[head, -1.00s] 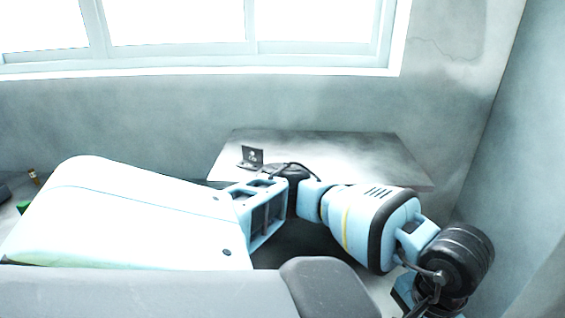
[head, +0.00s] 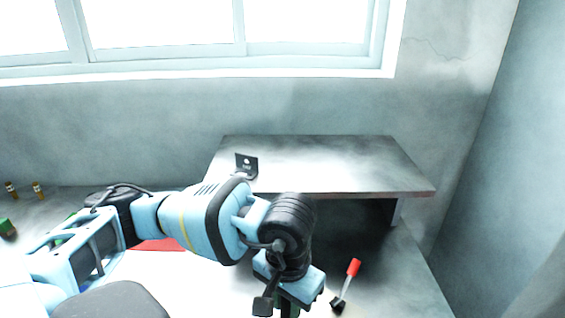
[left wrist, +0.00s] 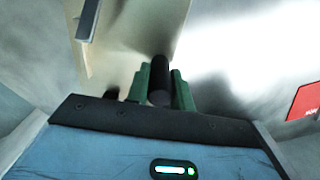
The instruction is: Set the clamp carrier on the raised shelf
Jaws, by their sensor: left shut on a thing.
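My left gripper (head: 288,306) hangs at the bottom of the head view, in front of the raised shelf and cut by the frame edge. In the left wrist view its green fingers (left wrist: 160,88) are shut on a dark round bar (left wrist: 159,82), seen nearly end-on. The bar looks like the handle of the clamp carrier; the rest of the carrier is hidden. The raised shelf (head: 330,165) is a grey board behind and above the gripper, mostly bare on top. My right gripper is not in view.
A small black sign (head: 246,166) stands at the shelf's left end. A red-handled tool (head: 351,270) is on the worktop right of the gripper. A red sheet (head: 155,245) lies to the left, behind my arm. Small bottles (head: 37,190) stand far left.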

